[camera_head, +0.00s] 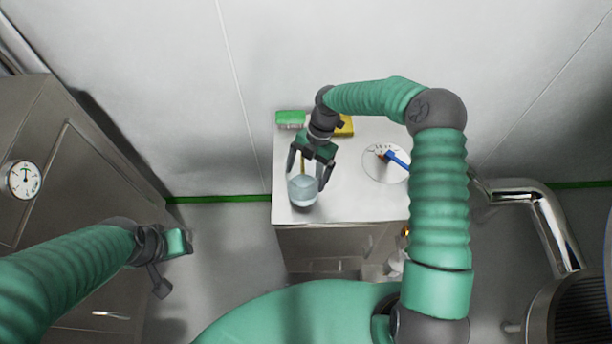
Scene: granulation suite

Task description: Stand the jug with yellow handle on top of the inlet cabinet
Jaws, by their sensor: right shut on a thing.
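The jug (302,191) is a pale, see-through vessel with a thin yellow handle that shows between my right fingers. My right gripper (307,171) comes down from behind and is shut on the jug at its handle, with a dark finger showing on either side. The jug looks upright, over the front left part of the inlet cabinet's pale top (345,200). I cannot tell whether its base touches the top.
On the cabinet top are a green-and-white item (290,119) at the back left, a yellow item (345,126) partly behind my gripper, and a round plate (384,164) with a blue-handled tool (397,159). A steel pipe (535,195) stands right; a steel cabinet with a gauge (24,180) stands left.

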